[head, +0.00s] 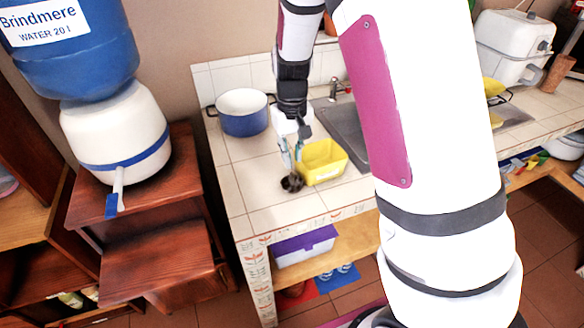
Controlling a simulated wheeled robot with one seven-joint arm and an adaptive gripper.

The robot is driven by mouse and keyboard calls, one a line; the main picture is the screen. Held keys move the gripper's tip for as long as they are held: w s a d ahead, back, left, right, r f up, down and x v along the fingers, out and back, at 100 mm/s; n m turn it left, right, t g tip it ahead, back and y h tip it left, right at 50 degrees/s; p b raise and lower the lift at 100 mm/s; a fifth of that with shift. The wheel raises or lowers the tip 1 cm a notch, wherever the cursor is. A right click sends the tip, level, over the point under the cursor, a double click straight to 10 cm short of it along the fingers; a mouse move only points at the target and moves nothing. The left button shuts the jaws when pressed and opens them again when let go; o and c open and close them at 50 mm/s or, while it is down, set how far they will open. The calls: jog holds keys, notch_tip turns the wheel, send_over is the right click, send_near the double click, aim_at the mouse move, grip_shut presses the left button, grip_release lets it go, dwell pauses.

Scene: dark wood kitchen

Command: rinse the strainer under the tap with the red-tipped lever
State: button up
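My gripper (292,160) points down over the tiled counter, just left of a yellow tub. A small dark round thing (291,184), perhaps the strainer, is right below the fingertips at the tub's left side. I cannot tell whether the fingers are shut on it or whether it touches the counter. A metal tap (336,88) stands at the back of the steel sink (345,122), to the right of my gripper. The colour of its lever is too small to tell. My arm hides the right part of the sink.
The yellow tub (322,163) stands near the counter's front edge. A blue pot (243,113) is behind it to the left. A blue and white water dispenser (115,130) with a blue-tipped lever (112,204) stands on a wooden stand at left. The counter's left front corner is clear.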

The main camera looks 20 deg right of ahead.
aim_at(292, 174)
jog(key=s+a+r+t+y, duration=0.1)
jog(key=s+r, duration=0.5)
jog(key=r, duration=0.3)
jog(key=s+r+t, duration=0.2)
jog(key=s+r, duration=0.4)
jog(key=r, duration=0.3)
jog(key=s+r+t+h, duration=0.1)
jog(key=s+r, duration=0.3)
jog(key=s, duration=0.8)
jog(key=shift+s+a+t, duration=0.3)
jog(key=shift+s+t, duration=0.05)
jog(key=shift+t, duration=0.35)
